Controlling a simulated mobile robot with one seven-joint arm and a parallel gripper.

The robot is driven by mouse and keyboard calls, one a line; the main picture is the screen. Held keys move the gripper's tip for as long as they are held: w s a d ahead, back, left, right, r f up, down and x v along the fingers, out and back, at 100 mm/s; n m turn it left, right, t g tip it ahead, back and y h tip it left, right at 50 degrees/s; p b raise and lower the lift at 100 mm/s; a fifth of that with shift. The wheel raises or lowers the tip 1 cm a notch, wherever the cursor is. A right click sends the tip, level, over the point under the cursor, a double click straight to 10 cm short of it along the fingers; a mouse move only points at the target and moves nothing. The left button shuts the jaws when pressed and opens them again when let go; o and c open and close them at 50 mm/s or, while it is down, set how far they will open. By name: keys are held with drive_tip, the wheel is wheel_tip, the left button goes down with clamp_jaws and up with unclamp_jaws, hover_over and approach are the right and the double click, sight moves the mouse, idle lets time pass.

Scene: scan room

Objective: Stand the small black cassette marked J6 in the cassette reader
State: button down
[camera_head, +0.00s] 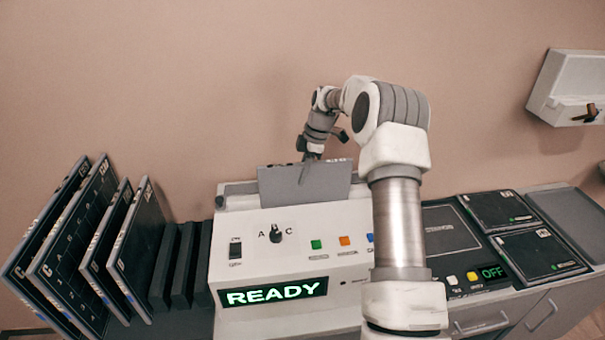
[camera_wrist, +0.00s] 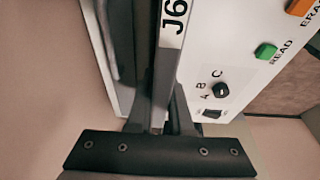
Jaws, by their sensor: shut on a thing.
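The cassette marked J6 (camera_head: 303,187) stands upright at the top of the cassette reader, its grey face toward the head camera. Its J6 label shows on the edge in the wrist view (camera_wrist: 174,22). My gripper (camera_head: 308,164) is shut on its upper edge, with the fingers either side of it in the wrist view (camera_wrist: 160,90). The cassette reader (camera_head: 345,213) is a white box with a lit READY display, a knob and coloured buttons. The cassette's lower edge is hidden behind the reader's front, so I cannot tell how deep it sits.
Several large dark cassettes (camera_head: 80,235) lean in a rack at the left, beside empty black slots (camera_head: 183,265). At the right a dark panel (camera_head: 450,230) reads OFF, next to flat cassettes (camera_head: 540,250). A white box (camera_head: 568,85) hangs on the wall.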

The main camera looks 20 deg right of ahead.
drive_tip(key=shift+f+b, duration=0.9)
drive_tip(key=shift+f, duration=0.55)
drive_tip(key=c, duration=0.8)
unclamp_jaws()
drive_tip(key=shift+o, duration=0.3)
drive_tip(key=shift+f, duration=0.1)
drive_tip(key=v, duration=1.7)
drive_tip(key=shift+r, duration=0.3)
drive_tip(key=shift+d, duration=0.1)
